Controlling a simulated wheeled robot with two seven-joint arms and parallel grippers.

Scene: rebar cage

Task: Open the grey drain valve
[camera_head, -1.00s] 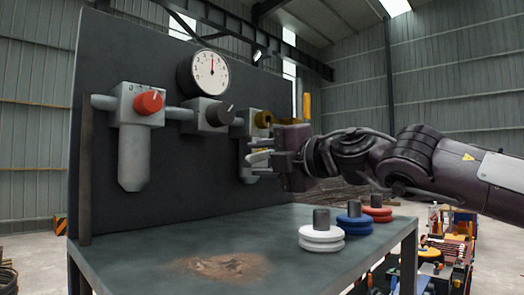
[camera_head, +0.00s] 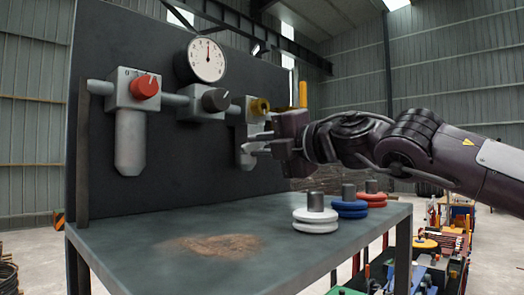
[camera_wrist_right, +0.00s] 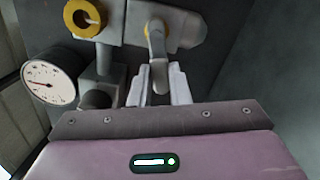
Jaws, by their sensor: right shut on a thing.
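The grey drain valve shows in the right wrist view as a small grey lever (camera_wrist_right: 157,48) below a yellowish collar, on a pale grey pipe body. My right gripper (camera_wrist_right: 160,88) has its two pale fingers on either side of the lever's lower end and is shut on it. In the head view my right gripper (camera_head: 256,144) reaches in from the right at the right end of the pipe row, below the yellow ring fitting (camera_head: 259,106). The gripper hides most of the lever there. My left gripper is not in view.
A red knob (camera_head: 145,87), a black knob (camera_head: 216,100) and a round gauge (camera_head: 206,60) sit left on the dark panel (camera_head: 190,160). White (camera_head: 315,220), blue (camera_head: 349,207) and red (camera_head: 374,197) discs stand on the bench below my right arm. The bench's left part is clear.

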